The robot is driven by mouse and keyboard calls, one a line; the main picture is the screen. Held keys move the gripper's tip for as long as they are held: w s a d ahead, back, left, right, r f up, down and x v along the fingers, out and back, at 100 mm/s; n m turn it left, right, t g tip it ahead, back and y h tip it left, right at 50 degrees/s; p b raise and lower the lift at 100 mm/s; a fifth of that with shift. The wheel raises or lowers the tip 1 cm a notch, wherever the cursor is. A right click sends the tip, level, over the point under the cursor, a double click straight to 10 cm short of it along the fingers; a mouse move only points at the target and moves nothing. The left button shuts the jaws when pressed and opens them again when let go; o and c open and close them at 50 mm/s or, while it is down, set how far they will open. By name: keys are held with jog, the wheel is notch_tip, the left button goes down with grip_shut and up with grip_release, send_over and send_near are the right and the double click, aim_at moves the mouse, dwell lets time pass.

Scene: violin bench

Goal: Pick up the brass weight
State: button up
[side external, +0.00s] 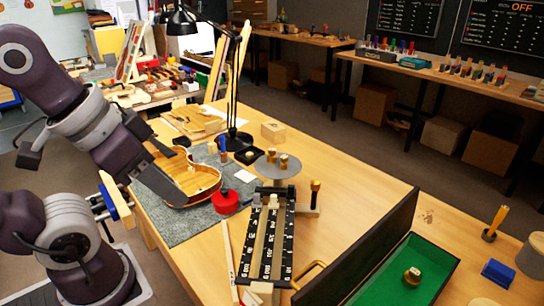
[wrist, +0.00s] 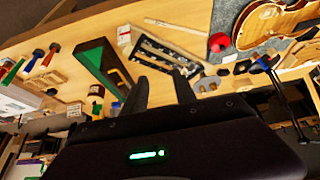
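A small brass weight (side external: 412,276) stands in the green-lined tray (side external: 437,258) at the lower right of the side view. Two more small brass pieces (side external: 283,161) stand on a round grey plate (side external: 262,170) behind the black scale board (side external: 268,240). In the wrist view, my gripper (wrist: 158,78) has two dark fingers apart with nothing held between them. It is up above the bench, away from the brass pieces. The tray (wrist: 97,60) shows left of the fingers there; its weight is too small to make out.
A violin body (side external: 190,181) lies on a grey mat, with a red round item (side external: 226,202) beside it. A black lamp (side external: 234,110) stands behind. The tray has a tall dark wall (side external: 370,250) on its left.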

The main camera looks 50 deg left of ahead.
jog(key=w+d+n+g+h, duration=0.2)
jog(key=w+d+n+h, duration=0.1)
jog(key=w+n, duration=0.25)
jog(key=n+t+h, duration=0.5)
jog(key=n, duration=1.4)
send_over(272, 153)
jog(key=s+d, duration=0.5)
jog(key=s, duration=0.1)
notch_tip(272, 153, down, 11)
jog(key=w+a+f+n+t+y, duration=0.1)
jog(key=a+f+n+t+y, duration=0.15)
jog(key=a+f+n, duration=0.55)
jog(key=w, duration=0.1)
jog(key=w+d+m, duration=0.1)
jog(key=w, duration=0.1)
jog(key=w+m+t+h, duration=0.1)
jog(key=w, duration=0.1)
jog(key=shift+w+d+f, duration=0.2)
jog(key=shift+d+f, duration=0.15)
jog(key=shift+d, duration=0.05)
jog(key=shift+w+d, duration=0.15)
grip_shut()
